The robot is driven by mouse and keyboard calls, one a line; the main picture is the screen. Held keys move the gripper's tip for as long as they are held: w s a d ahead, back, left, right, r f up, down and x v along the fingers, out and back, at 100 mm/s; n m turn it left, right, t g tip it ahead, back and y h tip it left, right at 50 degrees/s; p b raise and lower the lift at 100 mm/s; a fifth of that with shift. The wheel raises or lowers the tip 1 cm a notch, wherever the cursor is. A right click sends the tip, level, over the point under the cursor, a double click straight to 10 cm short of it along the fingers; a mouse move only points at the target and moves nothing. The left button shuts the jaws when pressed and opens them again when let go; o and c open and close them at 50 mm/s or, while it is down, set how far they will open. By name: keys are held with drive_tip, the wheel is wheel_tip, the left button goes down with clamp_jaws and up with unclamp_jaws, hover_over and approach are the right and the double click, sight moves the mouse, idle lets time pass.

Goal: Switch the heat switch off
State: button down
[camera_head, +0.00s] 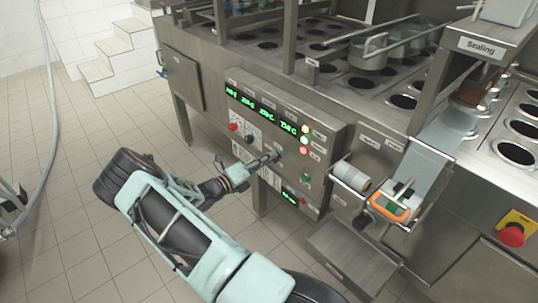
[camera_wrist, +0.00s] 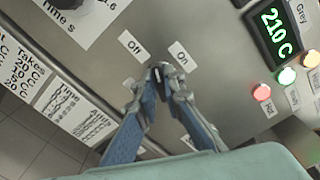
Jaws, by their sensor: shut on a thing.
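The small black heat switch (camera_wrist: 157,74) sits on the steel control panel (camera_wrist: 215,85), below and between an "Off" label (camera_wrist: 132,44) and an "On" label (camera_wrist: 182,56). My gripper (camera_wrist: 160,78) is shut on the switch, with its fingertips covering most of it. Which way the switch is tilted cannot be told. In the head view my gripper (camera_head: 275,156) reaches the front of the panel from the left, and the switch is hidden by the fingertips.
The tiled floor (camera_head: 85,200) at left is clear.

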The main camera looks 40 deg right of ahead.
drive_tip(key=n+p, duration=0.1)
drive_tip(key=n, duration=0.4)
drive_tip(key=shift+f, duration=0.15)
drive_tip(key=shift+n, duration=0.3)
idle(0.3)
drive_tip(key=c, duration=2)
unclamp_jaws()
drive_tip(key=shift+c, duration=0.2)
drive_tip(key=shift+a, duration=0.15)
drive_tip(key=s+a, duration=0.1)
drive_tip(key=a, duration=1)
drive_tip(key=shift+a, duration=0.4)
